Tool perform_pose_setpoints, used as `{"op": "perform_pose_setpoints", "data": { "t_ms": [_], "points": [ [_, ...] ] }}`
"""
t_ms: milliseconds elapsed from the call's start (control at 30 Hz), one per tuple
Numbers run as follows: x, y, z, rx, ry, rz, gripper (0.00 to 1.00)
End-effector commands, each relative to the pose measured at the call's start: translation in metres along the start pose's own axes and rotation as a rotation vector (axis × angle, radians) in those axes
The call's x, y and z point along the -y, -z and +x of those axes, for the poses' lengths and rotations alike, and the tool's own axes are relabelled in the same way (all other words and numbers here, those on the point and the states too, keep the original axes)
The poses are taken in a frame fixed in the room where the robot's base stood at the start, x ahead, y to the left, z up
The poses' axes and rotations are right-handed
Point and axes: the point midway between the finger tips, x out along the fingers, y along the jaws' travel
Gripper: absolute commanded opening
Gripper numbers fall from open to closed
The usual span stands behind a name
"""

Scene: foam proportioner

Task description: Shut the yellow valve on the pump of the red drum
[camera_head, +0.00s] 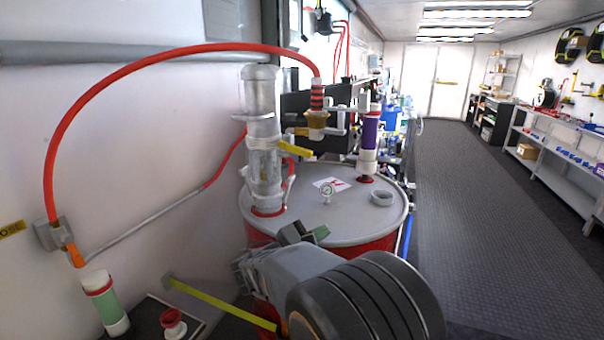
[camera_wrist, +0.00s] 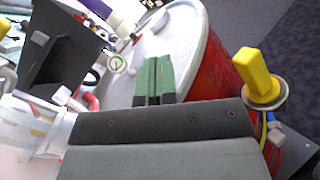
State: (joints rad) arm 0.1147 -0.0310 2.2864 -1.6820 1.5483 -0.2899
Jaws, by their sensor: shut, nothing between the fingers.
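The red drum (camera_head: 385,243) stands in the middle of the head view with a grey lid (camera_head: 350,228). A clear pump (camera_head: 262,140) rises from the lid's left side. Its yellow valve (camera_head: 294,148) is a bar pointing right and slightly down from the pump body. My gripper (camera_head: 306,233) is low at the lid's near edge, below and apart from the valve. In the wrist view its green fingers (camera_wrist: 153,80) are together and empty, in front of the lid (camera_wrist: 190,30). Part of the pump (camera_wrist: 45,130) seems to show at the left there; its yellow valve is not clearly seen.
A red hose (camera_head: 130,70) arches from the wall fitting to a second coupling (camera_head: 317,110). A purple-banded pump (camera_head: 370,135), a gauge (camera_head: 326,190) and a grey ring (camera_head: 382,198) are on the lid. The aisle floor (camera_head: 480,190) is clear.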

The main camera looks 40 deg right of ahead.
Motion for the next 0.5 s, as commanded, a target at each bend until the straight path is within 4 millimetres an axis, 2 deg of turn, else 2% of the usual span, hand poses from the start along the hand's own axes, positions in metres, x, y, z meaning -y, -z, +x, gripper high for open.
{"op": "perform_pose_setpoints", "data": {
  "t_ms": [100,200,300,500],
  "points": [
    [-0.034,0.000,-0.001,0.155,-0.187,-0.079,0.00],
    [-0.058,-0.001,-0.007,0.263,-0.321,-0.118,0.00],
    [-0.076,0.000,-0.016,0.349,-0.430,-0.141,0.00],
    [-0.096,0.003,-0.030,0.452,-0.561,-0.158,0.00]
  ]
}}
